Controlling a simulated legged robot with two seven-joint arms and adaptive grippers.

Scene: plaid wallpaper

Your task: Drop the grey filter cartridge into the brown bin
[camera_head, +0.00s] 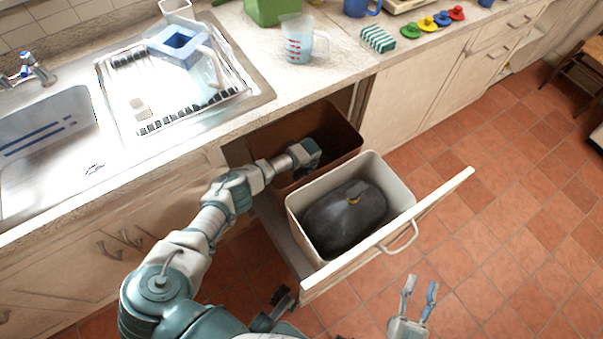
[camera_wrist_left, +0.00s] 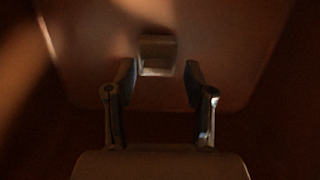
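The brown bin (camera_head: 350,140) stands in the pulled-out drawer under the counter, behind a white bin. My left arm reaches down into it; its fingers are hidden in the head view. In the left wrist view, my left gripper (camera_wrist_left: 160,68) is open, with its two fingers apart inside the dim brown bin. A small blocky greyish object (camera_wrist_left: 157,46), apparently the grey filter cartridge, shows beyond the fingertips against the bin's floor. Whether it rests there or is falling I cannot tell. My right gripper (camera_head: 421,285) is open and empty above the floor, in front of the drawer.
The white bin (camera_head: 402,190) holds a dark bag (camera_head: 340,222). The drawer front (camera_head: 390,232) sticks out over the tiles. A sink (camera_head: 45,150), drainboard, measuring jug (camera_head: 298,42) and striped sponge (camera_head: 378,39) are on the counter.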

